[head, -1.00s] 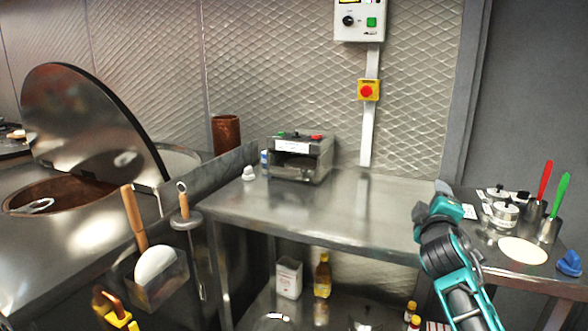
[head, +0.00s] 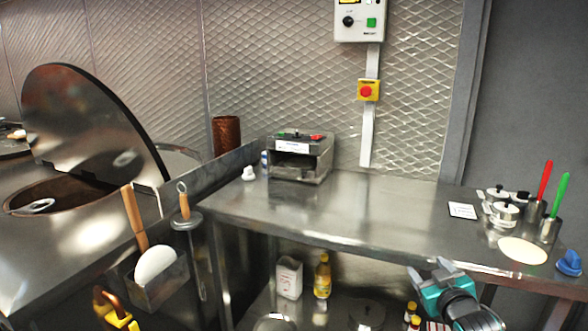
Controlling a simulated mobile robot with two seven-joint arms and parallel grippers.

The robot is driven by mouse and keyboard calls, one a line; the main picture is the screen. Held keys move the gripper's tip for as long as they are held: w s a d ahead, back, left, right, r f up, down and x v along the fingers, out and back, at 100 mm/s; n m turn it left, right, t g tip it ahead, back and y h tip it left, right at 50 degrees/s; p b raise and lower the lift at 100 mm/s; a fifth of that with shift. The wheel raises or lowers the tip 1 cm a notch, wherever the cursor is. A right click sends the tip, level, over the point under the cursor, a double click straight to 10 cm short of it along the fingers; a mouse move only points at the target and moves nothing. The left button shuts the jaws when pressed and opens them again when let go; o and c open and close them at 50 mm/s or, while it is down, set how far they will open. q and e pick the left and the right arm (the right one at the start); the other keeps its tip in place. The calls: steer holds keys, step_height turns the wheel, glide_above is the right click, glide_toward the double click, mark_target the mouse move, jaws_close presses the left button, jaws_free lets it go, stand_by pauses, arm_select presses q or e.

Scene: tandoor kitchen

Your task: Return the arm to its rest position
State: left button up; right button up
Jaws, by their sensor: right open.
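My right gripper (head: 428,274) is at the lower right of the head view, in front of the steel table's (head: 330,215) front edge and lower than the tabletop. It is teal and black, points away from me and is open. I see nothing held in it. My left gripper is out of the picture.
A flatbread disc (head: 522,251), steel pots (head: 502,212), and cups with a red-handled tool (head: 545,185) and a green-handled tool (head: 559,195) stand at the table's right. A grey machine (head: 300,158) stands at the back. Bottles (head: 322,276) sit on the lower shelf. The table's middle is clear.

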steer(key=s+a+f+g, duration=0.1)
steer(key=s+a+f, duration=0.3)
steer(key=s, duration=0.6)
steer(key=s+a+f+g+y, duration=0.1)
steer(key=s+a+f, duration=0.3)
steer(key=s+f, duration=0.4)
steer(key=s+a+f+g+y, duration=0.1)
steer(key=s+a+f+g, duration=0.2)
steer(key=s, duration=1)
step_height(320, 180, down, 3)
steer(key=shift+a+f+m, duration=0.1)
steer(key=shift+a+m, duration=0.3)
steer(key=shift+a, duration=0.1)
steer(key=shift+c, duration=0.2)
